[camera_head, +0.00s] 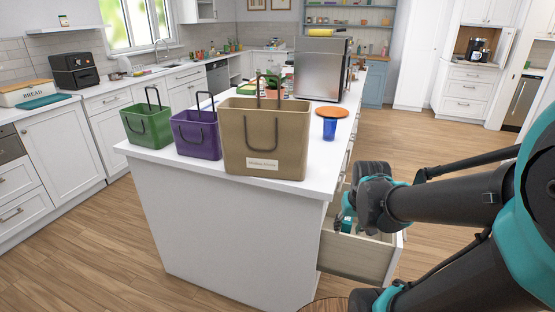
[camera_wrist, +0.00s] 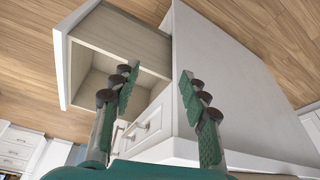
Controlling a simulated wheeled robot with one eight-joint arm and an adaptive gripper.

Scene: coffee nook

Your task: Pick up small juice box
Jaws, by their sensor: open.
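I cannot make out a small juice box in either view. My gripper (camera_wrist: 158,78) is open, with its two green-padded fingers apart and nothing between them. In the head view my gripper (camera_head: 346,222) is low at the right side of the island, over or partly inside an open drawer (camera_head: 352,259). In the wrist view the drawer (camera_wrist: 88,42) lies beyond my left finger. The part of its inside that shows looks bare. My arm and fingers hide some of it.
On the white island (camera_head: 240,225) stand a green bag (camera_head: 147,128), a purple bag (camera_head: 197,140) and a tan bag (camera_head: 265,140). A blue cup (camera_head: 330,129) with an orange disc (camera_head: 333,112) stands near the right edge. Small items behind the bags are partly hidden. Wood floor right of the drawer is clear.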

